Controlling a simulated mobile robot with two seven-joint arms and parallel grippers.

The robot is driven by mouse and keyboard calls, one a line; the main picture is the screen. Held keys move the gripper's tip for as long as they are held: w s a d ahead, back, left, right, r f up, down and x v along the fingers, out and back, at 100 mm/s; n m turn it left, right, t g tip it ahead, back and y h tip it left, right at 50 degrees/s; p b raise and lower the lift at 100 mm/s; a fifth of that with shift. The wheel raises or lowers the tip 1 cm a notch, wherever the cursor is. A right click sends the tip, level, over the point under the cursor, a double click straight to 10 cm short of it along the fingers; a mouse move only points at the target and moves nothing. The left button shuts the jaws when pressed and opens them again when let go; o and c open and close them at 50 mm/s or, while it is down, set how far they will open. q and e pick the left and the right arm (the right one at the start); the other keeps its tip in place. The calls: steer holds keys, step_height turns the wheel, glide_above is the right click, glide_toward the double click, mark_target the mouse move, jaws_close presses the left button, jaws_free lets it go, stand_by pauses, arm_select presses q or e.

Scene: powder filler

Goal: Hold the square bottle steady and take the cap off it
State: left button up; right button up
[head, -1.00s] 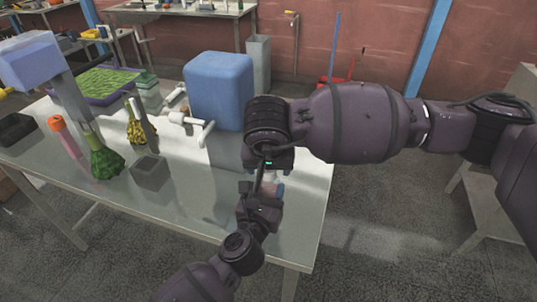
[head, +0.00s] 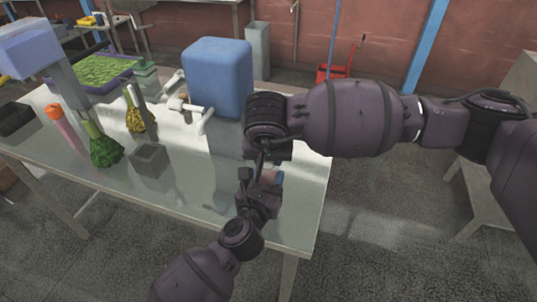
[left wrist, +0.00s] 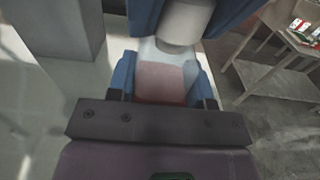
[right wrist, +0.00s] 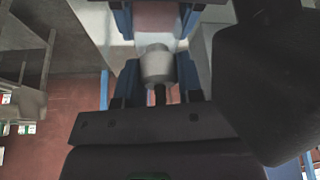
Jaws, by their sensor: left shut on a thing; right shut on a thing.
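The square bottle (left wrist: 165,82) is translucent white with pinkish contents. In the left wrist view it stands between the blue fingers of my left gripper (left wrist: 165,85), which is shut on it. In the head view only a small pinkish part of the bottle (head: 278,177) shows beside my left gripper (head: 266,178). The whitish round cap (right wrist: 157,66) is between the blue fingers of my right gripper (right wrist: 158,82), which is shut on it. The cap also shows in the left wrist view (left wrist: 184,20), in line with the bottle's neck end. I cannot tell whether cap and neck touch.

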steer(key=shift+r, duration=0.25)
stand_by(0.7)
steer(key=shift+r, duration=0.7)
steer(key=shift+r, duration=0.25)
steer(key=shift+r, duration=1.95)
arm_select(q)
steer(key=o, duration=1.3)
steer(key=shift+o, duration=0.2)
